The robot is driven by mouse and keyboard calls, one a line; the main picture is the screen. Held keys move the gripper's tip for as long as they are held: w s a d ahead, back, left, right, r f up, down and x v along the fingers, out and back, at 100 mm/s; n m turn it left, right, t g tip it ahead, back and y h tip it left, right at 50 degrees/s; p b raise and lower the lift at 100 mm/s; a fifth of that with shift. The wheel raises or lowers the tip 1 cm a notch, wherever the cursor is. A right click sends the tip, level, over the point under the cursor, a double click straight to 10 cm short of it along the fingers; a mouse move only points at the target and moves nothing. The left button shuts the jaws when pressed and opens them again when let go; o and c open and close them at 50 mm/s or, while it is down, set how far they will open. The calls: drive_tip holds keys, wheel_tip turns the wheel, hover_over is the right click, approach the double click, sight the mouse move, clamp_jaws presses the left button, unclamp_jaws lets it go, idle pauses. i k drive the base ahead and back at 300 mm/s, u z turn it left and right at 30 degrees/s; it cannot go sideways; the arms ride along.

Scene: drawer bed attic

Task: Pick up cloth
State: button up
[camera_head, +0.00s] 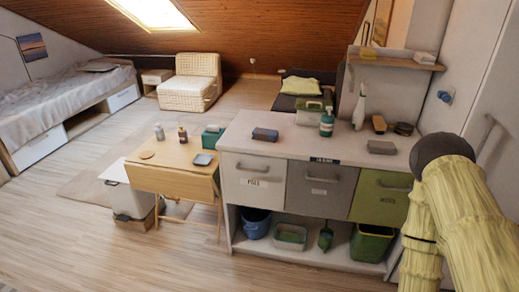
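Several things could be the cloth, and I cannot tell which the task means. A grey folded item (381,147) lies near the counter's front right edge. A pale yellow cloth-like item (300,86) lies farther back on a dark seat. My arm is at the right edge, beside the counter; my gripper is not in view.
The counter also holds a green bottle (326,123), a white spray bottle (360,105) and a brown brush (379,124). Bins and a blue bucket (255,222) stand on its lower shelf. A bed (65,100) is at the left. The floor at front left is clear.

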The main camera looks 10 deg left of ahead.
sight(264, 135)
drive_tip(key=u, duration=0.95)
drive_tip(key=i, duration=0.8)
drive_tip(key=u, duration=0.15)
